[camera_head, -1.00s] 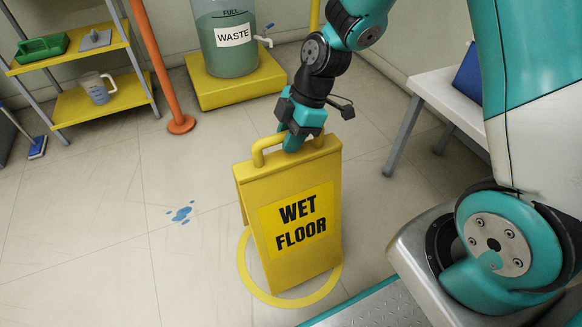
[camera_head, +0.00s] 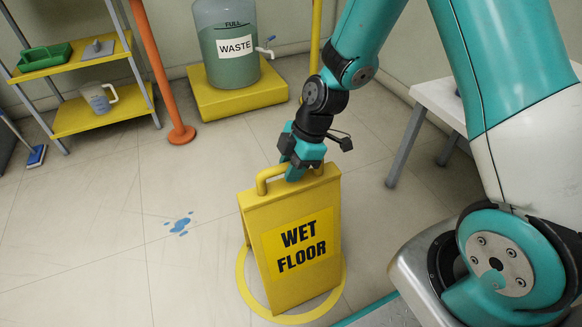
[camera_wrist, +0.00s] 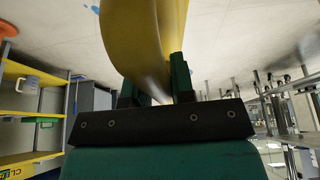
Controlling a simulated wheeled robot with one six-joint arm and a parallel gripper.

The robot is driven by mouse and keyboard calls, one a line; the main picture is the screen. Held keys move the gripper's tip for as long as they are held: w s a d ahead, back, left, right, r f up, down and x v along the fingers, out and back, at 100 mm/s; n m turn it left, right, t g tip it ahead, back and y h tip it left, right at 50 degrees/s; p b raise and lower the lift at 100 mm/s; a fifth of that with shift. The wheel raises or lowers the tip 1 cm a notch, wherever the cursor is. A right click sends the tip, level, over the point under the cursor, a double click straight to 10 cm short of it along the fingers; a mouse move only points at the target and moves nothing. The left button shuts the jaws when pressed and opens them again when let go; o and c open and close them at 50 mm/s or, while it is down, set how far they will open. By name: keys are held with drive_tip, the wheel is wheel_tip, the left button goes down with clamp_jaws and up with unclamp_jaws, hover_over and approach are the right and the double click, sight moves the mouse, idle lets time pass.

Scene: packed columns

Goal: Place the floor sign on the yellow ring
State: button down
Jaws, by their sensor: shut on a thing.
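The yellow floor sign (camera_head: 300,250), marked WET FLOOR, stands upright over the yellow ring (camera_head: 243,283) in the head view. The ring shows on the floor around the sign's lower part; whether the sign's feet touch the floor cannot be told. My gripper (camera_head: 296,172) is shut on the handle at the top of the sign. In the wrist view, the yellow handle (camera_wrist: 150,45) passes between my fingers. The back of the ring is hidden behind the sign.
A blue spill (camera_head: 180,226) lies on the floor left of the sign. An orange post (camera_head: 165,75) and a waste tank (camera_head: 228,50) on a yellow base stand behind. Yellow shelves (camera_head: 100,108) stand at back left, a white bench (camera_head: 440,98) at right.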

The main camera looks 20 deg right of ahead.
drive_tip(key=c, duration=1)
unclamp_jaws()
drive_tip(key=shift+f, duration=0.1)
drive_tip(key=p+v, duration=0.5)
drive_tip(key=v, duration=0.6)
drive_tip(key=shift+d+r, duration=0.15)
drive_tip(key=shift+r, duration=0.25)
drive_tip(key=s+a+r+m, duration=0.3)
drive_tip(key=s+r, duration=0.2)
drive_tip(key=s, duration=0.1)
drive_tip(key=s+a+r+m, duration=0.3)
drive_tip(key=s+r+m, duration=0.1)
drive_tip(key=s+r, duration=0.1)
drive_tip(key=s+a+r+m, duration=0.2)
drive_tip(key=s+r+m, duration=0.2)
drive_tip(key=s+r, duration=0.2)
drive_tip(key=shift+s+a, duration=0.4)
drive_tip(key=shift+s, duration=0.25)
